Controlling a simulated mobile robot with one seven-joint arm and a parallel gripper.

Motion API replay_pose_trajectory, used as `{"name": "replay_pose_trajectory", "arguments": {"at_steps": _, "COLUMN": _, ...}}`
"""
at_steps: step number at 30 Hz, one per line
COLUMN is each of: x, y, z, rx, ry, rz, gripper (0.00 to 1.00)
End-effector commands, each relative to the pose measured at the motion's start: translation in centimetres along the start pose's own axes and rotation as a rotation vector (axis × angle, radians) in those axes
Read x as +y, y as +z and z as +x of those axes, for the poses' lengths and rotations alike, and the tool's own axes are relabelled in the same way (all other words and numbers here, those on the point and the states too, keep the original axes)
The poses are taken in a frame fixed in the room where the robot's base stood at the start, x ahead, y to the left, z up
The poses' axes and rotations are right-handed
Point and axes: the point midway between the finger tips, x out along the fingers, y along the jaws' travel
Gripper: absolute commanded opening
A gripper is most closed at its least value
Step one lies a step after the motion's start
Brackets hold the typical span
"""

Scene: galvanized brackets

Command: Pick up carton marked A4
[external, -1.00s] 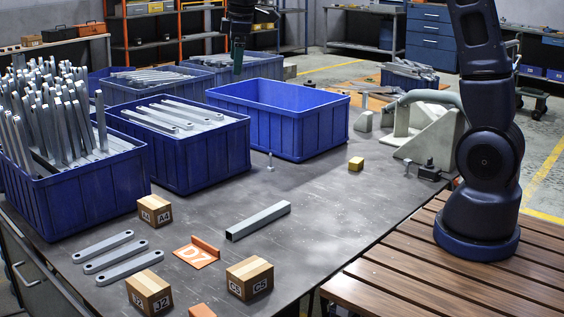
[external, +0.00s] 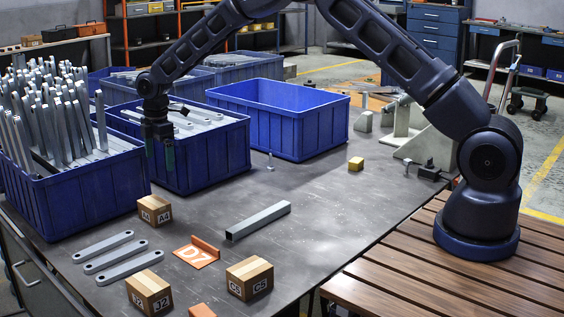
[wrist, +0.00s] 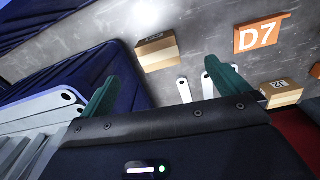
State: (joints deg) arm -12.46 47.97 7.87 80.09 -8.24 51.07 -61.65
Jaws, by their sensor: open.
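The carton marked A4 (external: 155,211) is a small brown box with white labels. It sits on the dark table in front of the blue bins. In the wrist view a carton (wrist: 157,50) lies beyond my fingertips with its labels not readable. My gripper (external: 160,158) hangs above and behind the A4 carton, in front of the middle blue bin, pointing down. In the wrist view its green fingers (wrist: 168,90) are spread apart with nothing between them.
Blue bins (external: 205,165) with metal bars stand behind the carton. Flat grey brackets (external: 115,252), a J2 carton (external: 150,292), a C5 carton (external: 250,278), an orange D7 sign (external: 197,253) and a square tube (external: 258,220) lie nearby. The table's right middle is mostly clear.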

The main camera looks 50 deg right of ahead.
Motion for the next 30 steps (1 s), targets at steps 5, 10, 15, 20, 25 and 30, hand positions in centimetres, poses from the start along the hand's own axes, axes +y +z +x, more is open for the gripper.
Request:
{"name": "replay_pose_trajectory", "arguments": {"at_steps": 5, "x": 0.8, "y": -1.8, "z": 4.7, "rx": 0.000, "ry": -0.021, "rz": -0.068, "gripper": 1.00}}
{"name": "replay_pose_trajectory", "arguments": {"at_steps": 10, "x": 1.0, "y": -2.4, "z": 6.3, "rx": 0.000, "ry": -0.026, "rz": -0.095, "gripper": 1.00}}
{"name": "replay_pose_trajectory", "arguments": {"at_steps": 15, "x": 1.0, "y": -2.4, "z": 7.5, "rx": 0.000, "ry": -0.027, "rz": -0.097, "gripper": 1.00}}
{"name": "replay_pose_trajectory", "arguments": {"at_steps": 20, "x": 0.9, "y": -2.4, "z": 9.8, "rx": 0.000, "ry": -0.029, "rz": -0.096, "gripper": 1.00}}
{"name": "replay_pose_trajectory", "arguments": {"at_steps": 25, "x": 0.9, "y": -2.4, "z": 11.7, "rx": 0.000, "ry": -0.028, "rz": -0.095, "gripper": 1.00}}
{"name": "replay_pose_trajectory", "arguments": {"at_steps": 30, "x": 0.9, "y": -2.5, "z": 12.5, "rx": 0.001, "ry": -0.027, "rz": -0.096, "gripper": 1.00}}
